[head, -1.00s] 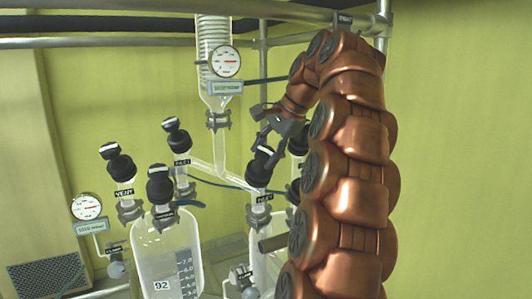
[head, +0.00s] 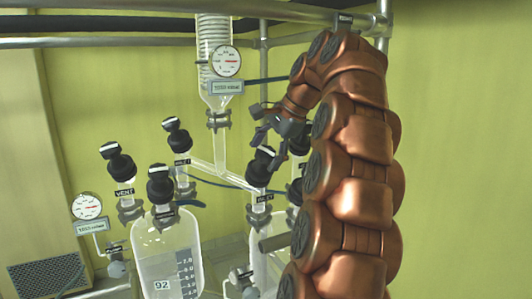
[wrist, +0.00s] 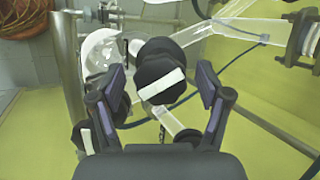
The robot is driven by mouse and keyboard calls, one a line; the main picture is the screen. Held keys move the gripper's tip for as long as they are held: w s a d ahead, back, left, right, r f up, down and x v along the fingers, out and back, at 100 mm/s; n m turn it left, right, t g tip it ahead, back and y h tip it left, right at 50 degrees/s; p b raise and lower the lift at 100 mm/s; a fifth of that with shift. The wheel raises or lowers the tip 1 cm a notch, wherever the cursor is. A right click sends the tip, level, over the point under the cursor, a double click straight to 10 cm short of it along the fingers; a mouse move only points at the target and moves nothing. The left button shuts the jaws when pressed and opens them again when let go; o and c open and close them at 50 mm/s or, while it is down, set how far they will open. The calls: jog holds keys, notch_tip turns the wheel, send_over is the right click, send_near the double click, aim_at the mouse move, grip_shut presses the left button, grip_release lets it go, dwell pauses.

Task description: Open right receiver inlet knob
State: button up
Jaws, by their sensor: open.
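The right receiver inlet knob (head: 261,166) is a black knob with a white bar across its top. It sits on a glass neck with an inlet label (head: 262,198), above the right receiver (head: 263,268), which is partly hidden by my arm. My gripper (head: 267,146) is open just above this knob. In the wrist view a black knob with a white bar (wrist: 162,78) lies between the two spread fingers, with a gap on both sides. I see no finger closed on it.
The left receiver (head: 165,255) carries a vent knob (head: 116,161), another inlet knob (head: 176,136) and a front knob (head: 160,184). A glass condenser (head: 216,60) with a gauge (head: 225,61) stands behind. A metal rail (head: 140,41) crosses above.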

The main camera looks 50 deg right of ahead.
jog(key=m, duration=0.2)
jog(key=m+t, duration=0.1)
jog(key=m, duration=0.2)
jog(key=shift+s+t+h, duration=0.1)
jog(key=shift+t+h, duration=0.2)
jog(key=m+h, duration=0.1)
jog(key=m, duration=0.4)
jog(key=shift+m+t, duration=0.4)
jog(key=m+b, duration=0.2)
jog(key=shift+d+f+h+b, duration=0.1)
jog(key=shift+f+h+b, duration=0.05)
jog(key=shift+h+b, duration=0.25)
jog(key=shift+m, duration=0.4)
jog(key=m+b, duration=0.2)
jog(key=b, duration=0.3)
jog(key=shift+h, duration=0.4)
